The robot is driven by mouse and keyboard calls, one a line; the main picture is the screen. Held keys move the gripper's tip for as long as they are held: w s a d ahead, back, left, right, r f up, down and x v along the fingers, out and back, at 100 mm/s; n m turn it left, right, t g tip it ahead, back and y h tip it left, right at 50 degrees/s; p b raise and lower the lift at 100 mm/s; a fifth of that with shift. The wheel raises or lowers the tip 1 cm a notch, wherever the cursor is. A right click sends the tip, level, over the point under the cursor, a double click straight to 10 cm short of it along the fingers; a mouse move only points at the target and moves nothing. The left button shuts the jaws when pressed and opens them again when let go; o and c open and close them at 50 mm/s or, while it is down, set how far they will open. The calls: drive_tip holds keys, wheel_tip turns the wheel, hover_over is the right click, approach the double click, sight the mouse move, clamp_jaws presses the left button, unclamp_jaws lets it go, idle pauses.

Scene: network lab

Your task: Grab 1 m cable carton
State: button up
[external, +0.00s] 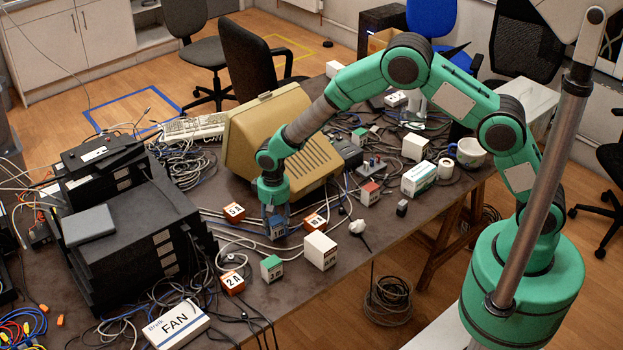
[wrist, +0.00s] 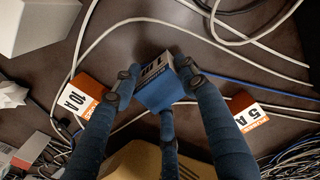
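A small blue carton with a white label (wrist: 160,88) stands between the fingers of my gripper (wrist: 158,82) in the wrist view. Part of its label shows a "1"; the rest is too small or hidden to read. Two fingers flank it left and right, and a third is at its lower side. The fingertips are at or very near its sides; I cannot tell whether they press on it. In the external view my gripper (external: 274,213) points down at the table, with the blue carton (external: 277,230) beneath it, partly hidden.
An orange 10 A carton (wrist: 88,97) and an orange 5 A carton (wrist: 247,112) flank it closely. A white box (external: 319,250), a green carton (external: 271,268) and a 2.0 carton (external: 232,283) stand nearer. A beige monitor (external: 262,128) is close behind. Loose cables cross the table.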

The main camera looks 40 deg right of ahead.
sight(276, 221)
drive_tip(key=c, duration=0.6)
drive_tip(key=shift+c, duration=0.2)
drive_tip(key=shift+r+p, duration=1.15)
drive_tip(key=shift+r, duration=3.9)
